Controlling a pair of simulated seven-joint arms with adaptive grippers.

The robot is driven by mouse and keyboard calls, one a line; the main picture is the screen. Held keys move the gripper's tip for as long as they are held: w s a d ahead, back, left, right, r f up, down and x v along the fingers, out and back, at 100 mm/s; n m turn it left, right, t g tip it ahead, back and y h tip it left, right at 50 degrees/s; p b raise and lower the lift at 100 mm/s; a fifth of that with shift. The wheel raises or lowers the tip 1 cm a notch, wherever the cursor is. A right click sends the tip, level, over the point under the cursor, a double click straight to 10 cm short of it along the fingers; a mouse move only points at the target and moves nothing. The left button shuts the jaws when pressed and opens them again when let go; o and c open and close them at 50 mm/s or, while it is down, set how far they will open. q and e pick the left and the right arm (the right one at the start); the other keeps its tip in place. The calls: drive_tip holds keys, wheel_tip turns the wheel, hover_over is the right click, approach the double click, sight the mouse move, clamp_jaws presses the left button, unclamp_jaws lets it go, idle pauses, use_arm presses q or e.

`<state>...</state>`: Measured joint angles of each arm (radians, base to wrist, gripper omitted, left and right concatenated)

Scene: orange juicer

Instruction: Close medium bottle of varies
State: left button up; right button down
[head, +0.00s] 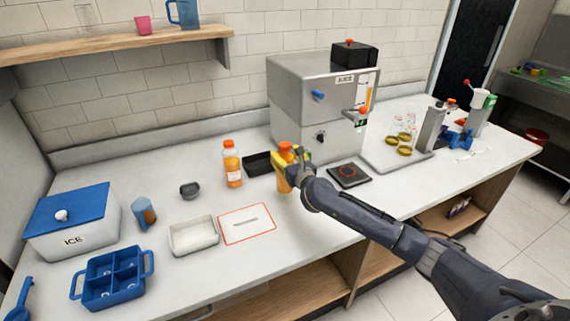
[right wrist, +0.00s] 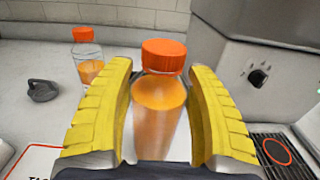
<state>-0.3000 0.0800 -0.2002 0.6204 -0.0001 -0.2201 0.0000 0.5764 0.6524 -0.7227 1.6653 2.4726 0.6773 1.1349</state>
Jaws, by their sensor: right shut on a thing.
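A juice bottle with an orange cap (right wrist: 160,105) stands between the yellow fingers of my right gripper (right wrist: 163,115). The gripper is shut on this bottle, and the cap sits on its neck above the fingers. In the head view the same bottle (head: 285,150) is partly hidden by my right gripper (head: 284,168). A second orange-capped bottle (head: 232,165), part filled with orange juice, stands to the left on the counter. It also shows in the right wrist view (right wrist: 88,62). My left gripper is not in view.
The steel juicer (head: 300,90) stands close behind the held bottle, with a black drip tray (head: 350,176) in front.

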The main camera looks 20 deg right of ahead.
drive_tip(key=shift+f, duration=1.75)
drive_tip(key=shift+c, duration=2.3)
unclamp_jaws()
drive_tip(key=shift+f, duration=0.15)
drive_tip(key=s, duration=1.2)
drive_tip(key=shift+d+r, duration=0.25)
drive_tip(key=shift+d, duration=0.1)
